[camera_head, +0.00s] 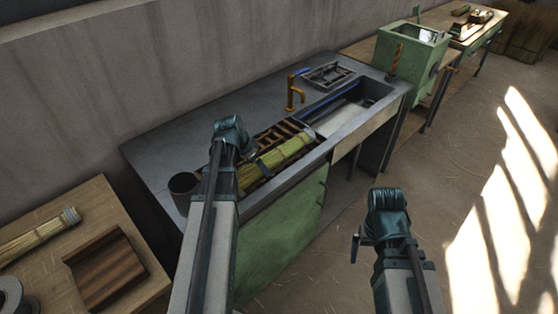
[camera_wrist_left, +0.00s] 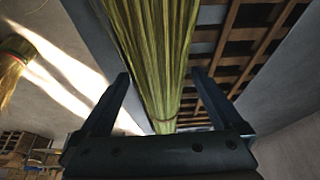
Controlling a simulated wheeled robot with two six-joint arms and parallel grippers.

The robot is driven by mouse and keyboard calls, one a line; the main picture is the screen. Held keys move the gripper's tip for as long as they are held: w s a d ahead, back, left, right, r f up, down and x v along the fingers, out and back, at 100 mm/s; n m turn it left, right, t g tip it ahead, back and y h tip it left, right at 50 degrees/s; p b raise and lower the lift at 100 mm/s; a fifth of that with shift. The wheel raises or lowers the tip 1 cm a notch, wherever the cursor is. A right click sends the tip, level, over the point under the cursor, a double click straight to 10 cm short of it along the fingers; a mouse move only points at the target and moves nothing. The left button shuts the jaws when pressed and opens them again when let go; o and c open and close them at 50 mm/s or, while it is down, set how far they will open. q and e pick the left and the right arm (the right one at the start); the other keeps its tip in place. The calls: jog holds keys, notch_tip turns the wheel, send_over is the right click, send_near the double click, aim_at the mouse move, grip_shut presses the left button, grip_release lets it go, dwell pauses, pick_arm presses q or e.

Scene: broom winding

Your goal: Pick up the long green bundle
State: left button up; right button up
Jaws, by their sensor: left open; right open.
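In the left wrist view the bundle (camera_wrist_left: 165,60) runs down between the two spread fingers of my left gripper (camera_wrist_left: 160,82). The fingers are open, and I cannot tell whether they touch it. My right gripper (camera_head: 358,245) is open and empty over the floor, in front of the counter.
A wooden table (camera_head: 75,205) at left holds another bundle (camera_head: 40,235) and a brown tray (camera_head: 105,268). A green machine (camera_head: 410,55) stands beyond.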

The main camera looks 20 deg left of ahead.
pick_arm(q)
jog(key=shift+b+x, duration=0.3)
jog(key=shift+x, duration=0.5)
pick_arm(e)
jog(key=shift+f, duration=0.65)
pick_arm(q)
jog(key=shift+r, duration=0.1)
